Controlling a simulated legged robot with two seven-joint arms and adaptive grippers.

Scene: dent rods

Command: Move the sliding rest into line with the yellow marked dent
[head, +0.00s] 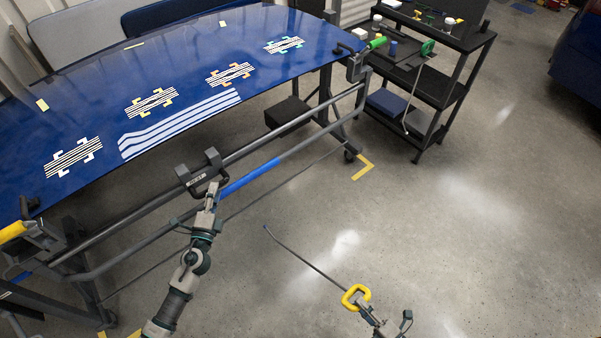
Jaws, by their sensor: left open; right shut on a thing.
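The sliding rest (198,172) is a dark block with a looped handle, on the rail (270,148) along the near side of the blue panel. The yellow marked dent (151,101) is a striped patch with yellow corner brackets on the panel, to the left of and beyond the rest. My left gripper (212,192) is open at the rest's handle; I cannot tell whether it touches. My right gripper (366,309) is shut on the yellow handle (355,297) of a long thin dark rod (305,261), over open floor to the right.
White-bracketed (74,157), orange-bracketed (230,73) and green-bracketed (284,44) patches also lie on the panel. A blue sleeve (250,177) covers part of the lower rail. A black shelf cart (430,75) stands at the back right. The floor at right is clear.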

